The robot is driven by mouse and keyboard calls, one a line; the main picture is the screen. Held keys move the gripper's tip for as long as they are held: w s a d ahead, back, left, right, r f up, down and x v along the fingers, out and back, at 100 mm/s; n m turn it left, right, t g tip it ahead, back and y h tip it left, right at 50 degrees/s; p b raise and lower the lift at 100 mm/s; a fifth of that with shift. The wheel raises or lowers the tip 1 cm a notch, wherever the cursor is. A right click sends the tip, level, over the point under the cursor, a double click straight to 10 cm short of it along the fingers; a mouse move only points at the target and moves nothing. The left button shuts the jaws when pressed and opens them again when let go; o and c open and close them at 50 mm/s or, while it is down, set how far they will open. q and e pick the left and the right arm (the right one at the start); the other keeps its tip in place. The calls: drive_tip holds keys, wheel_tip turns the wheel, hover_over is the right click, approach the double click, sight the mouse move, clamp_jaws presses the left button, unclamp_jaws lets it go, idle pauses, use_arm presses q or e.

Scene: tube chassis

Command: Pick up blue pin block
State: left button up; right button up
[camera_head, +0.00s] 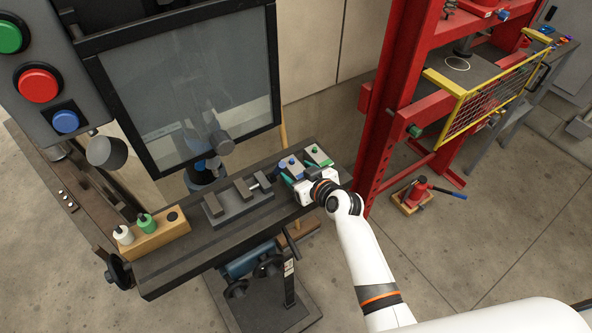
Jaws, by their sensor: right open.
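The blue pin block (289,165) is a small grey block with a blue top, near the right end of the dark machine table. My left gripper is not in view.
A grey vise (238,207) is left of the blocks on the table. A wooden holder (160,236) with bottles stands at the left end. A clear guard panel (190,90) rises behind. A red press frame (385,110) stands close on the right.

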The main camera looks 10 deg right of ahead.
drive_tip(key=shift+x, duration=0.8)
drive_tip(key=shift+s, duration=0.1)
drive_tip(key=shift+c, duration=0.3)
drive_tip(key=c, duration=1.1)
drive_tip(key=shift+r, duration=0.1)
